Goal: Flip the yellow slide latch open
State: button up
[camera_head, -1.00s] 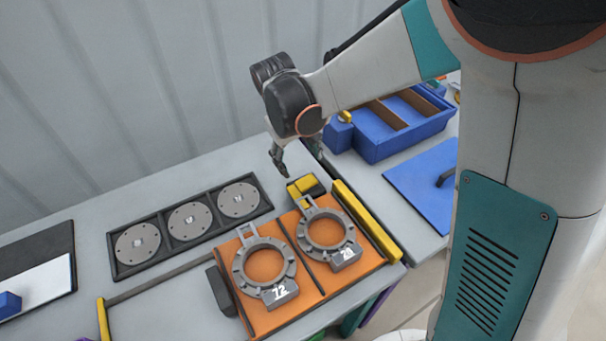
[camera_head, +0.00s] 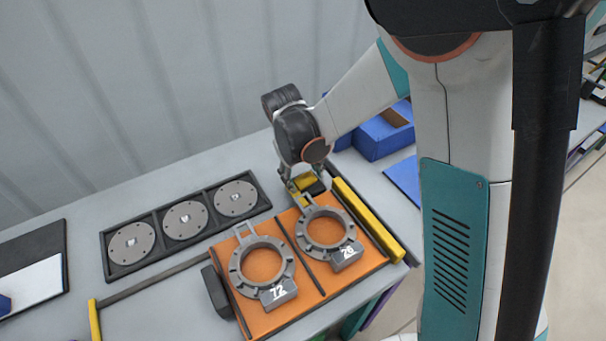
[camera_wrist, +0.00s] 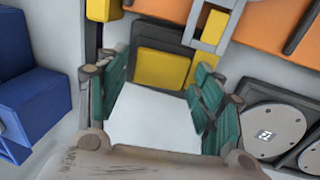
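The yellow slide latch (camera_head: 304,183) sits on a dark block at the back end of the orange fixture, partly hidden by my gripper. In the wrist view the latch (camera_wrist: 160,68) shows as a yellow block set in a dark frame, just beyond the fingertips. My gripper (camera_wrist: 163,88) is open, with its teal finger pads well apart and nothing between them. In the head view my gripper (camera_head: 302,184) points down at the latch, very close to it. I cannot tell whether the fingers touch it.
Two grey rings marked 72 (camera_head: 277,292) and 28 (camera_head: 347,253) lie on the orange fixture (camera_head: 318,283). A yellow rail (camera_head: 368,220) runs along its right side. A dark tray (camera_head: 150,221) with three grey discs is at left. A blue bin (camera_head: 380,140) stands behind at right.

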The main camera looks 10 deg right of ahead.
aim_at(308, 176)
jog(key=c, duration=0.6)
jog(key=shift+w+d+g+y, duration=0.1)
jog(key=shift+d+g+y, duration=0.2)
jog(key=shift+y, duration=0.4)
jog(key=shift+g+y, duration=0.3)
jog(key=shift+y, duration=0.4)
jog(key=o, duration=1.1)
jog(key=shift+r, duration=0.1)
jog(key=r, duration=0.8)
jog(key=d+r, duration=0.1)
jog(key=r, duration=0.2)
jog(key=shift+w+r, duration=0.2)
jog(key=shift+r, duration=0.2)
